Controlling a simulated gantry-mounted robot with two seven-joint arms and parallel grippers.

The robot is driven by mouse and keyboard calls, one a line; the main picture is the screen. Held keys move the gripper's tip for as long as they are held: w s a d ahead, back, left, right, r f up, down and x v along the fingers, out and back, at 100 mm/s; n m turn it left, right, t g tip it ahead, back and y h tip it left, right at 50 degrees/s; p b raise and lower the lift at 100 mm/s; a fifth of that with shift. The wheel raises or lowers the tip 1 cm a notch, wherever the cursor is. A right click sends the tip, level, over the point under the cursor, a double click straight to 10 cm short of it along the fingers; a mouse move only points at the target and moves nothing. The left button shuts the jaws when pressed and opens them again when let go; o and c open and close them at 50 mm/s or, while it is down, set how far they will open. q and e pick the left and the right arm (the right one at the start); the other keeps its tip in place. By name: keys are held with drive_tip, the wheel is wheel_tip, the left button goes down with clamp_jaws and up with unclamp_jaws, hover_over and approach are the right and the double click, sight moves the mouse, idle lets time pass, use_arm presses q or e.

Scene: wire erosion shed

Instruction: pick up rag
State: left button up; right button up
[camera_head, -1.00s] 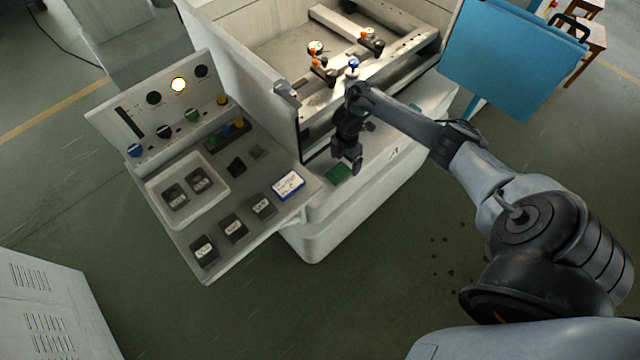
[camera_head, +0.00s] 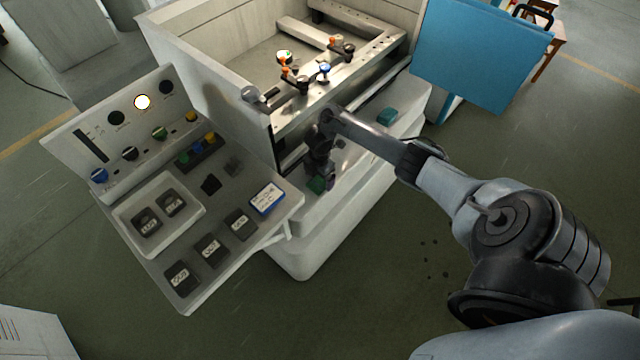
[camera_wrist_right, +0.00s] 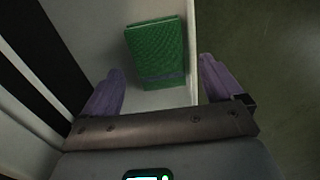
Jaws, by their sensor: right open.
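A flat green textured piece, which looks like a folded rag or pad (camera_wrist_right: 157,50), lies on the white ledge of the machine. In the head view its green edge (camera_head: 316,185) shows, mostly covered by my gripper. My right gripper (camera_head: 323,181) is open above it. In the right wrist view the two purple fingers (camera_wrist_right: 162,72) stand apart on either side of the green piece's near end, and nothing is held. A teal folded piece (camera_head: 387,116) lies farther right on the same ledge; I cannot tell for sure which one is the rag. My left gripper is out of view.
The control panel (camera_head: 150,262) stands left of the ledge, with a white tray and several dark blocks, plus a blue-and-white box (camera_head: 267,198). The machine's open tank (camera_head: 250,60) rises behind. A blue panel (camera_head: 475,60) stands at the right.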

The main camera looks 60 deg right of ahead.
drive_tip(key=shift+f, duration=0.9)
drive_tip(key=shift+c, duration=0.7)
drive_tip(key=c, duration=1)
drive_tip(key=shift+r, duration=0.1)
